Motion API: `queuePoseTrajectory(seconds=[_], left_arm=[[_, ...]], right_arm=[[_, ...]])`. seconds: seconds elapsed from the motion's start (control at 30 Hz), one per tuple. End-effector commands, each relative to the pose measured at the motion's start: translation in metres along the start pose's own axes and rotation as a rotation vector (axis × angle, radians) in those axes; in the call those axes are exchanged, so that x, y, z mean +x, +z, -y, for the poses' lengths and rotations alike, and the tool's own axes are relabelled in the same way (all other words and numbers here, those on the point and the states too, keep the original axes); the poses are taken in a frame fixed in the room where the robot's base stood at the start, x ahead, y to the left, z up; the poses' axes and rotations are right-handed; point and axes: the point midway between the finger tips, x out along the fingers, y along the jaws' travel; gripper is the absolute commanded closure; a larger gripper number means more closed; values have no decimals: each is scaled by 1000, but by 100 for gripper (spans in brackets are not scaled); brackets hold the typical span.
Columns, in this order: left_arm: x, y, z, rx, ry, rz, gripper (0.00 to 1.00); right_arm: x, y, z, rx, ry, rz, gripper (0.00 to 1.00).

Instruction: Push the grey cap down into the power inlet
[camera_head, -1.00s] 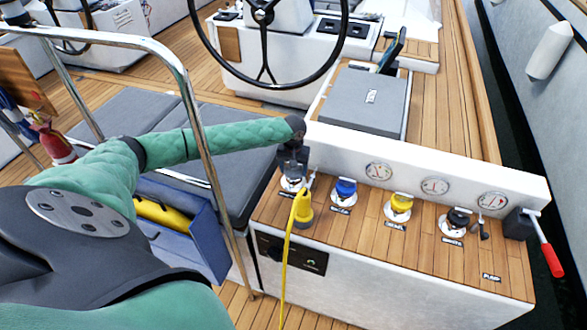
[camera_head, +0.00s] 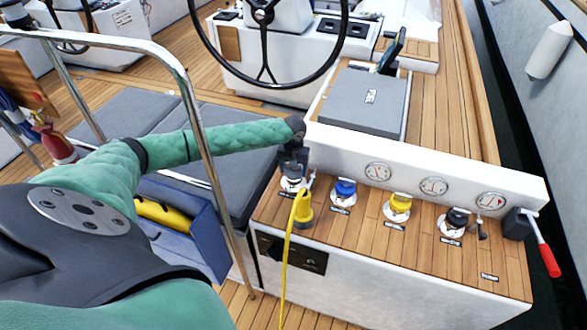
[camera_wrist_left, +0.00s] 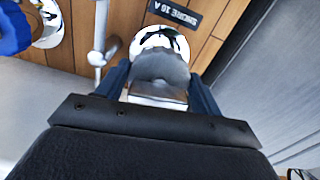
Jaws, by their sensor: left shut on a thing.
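The grey cap (camera_wrist_left: 160,68) shows in the left wrist view between the fingers of my left gripper (camera_wrist_left: 162,90), which is shut on it. In the head view my left gripper (camera_head: 293,168) points down over the leftmost inlet (camera_head: 291,185) on the wooden top; the cap is hard to make out there. My right gripper is not in view.
A yellow plug (camera_head: 303,209) with a yellow cable stands just right of the inlet. Blue (camera_head: 345,188), yellow (camera_head: 400,203) and black (camera_head: 458,218) fittings line the wooden top. A red-handled lever (camera_head: 549,258) is at the right end. A steel rail (camera_head: 205,150) crosses before my left arm.

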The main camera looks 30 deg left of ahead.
Motion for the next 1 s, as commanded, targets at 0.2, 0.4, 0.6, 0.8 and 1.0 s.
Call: queuePoseTrajectory(seconds=[0.2,0.4,0.6,0.8,1.0], left_arm=[[0,0,0,0,0,0,61],[2,0,0,0,0,0,61],[6,0,0,0,0,0,61],[9,0,0,0,0,0,61],[11,0,0,0,0,-1,28]], right_arm=[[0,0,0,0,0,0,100],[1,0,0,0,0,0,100],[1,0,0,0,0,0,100],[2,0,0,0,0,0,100],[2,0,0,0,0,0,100]])
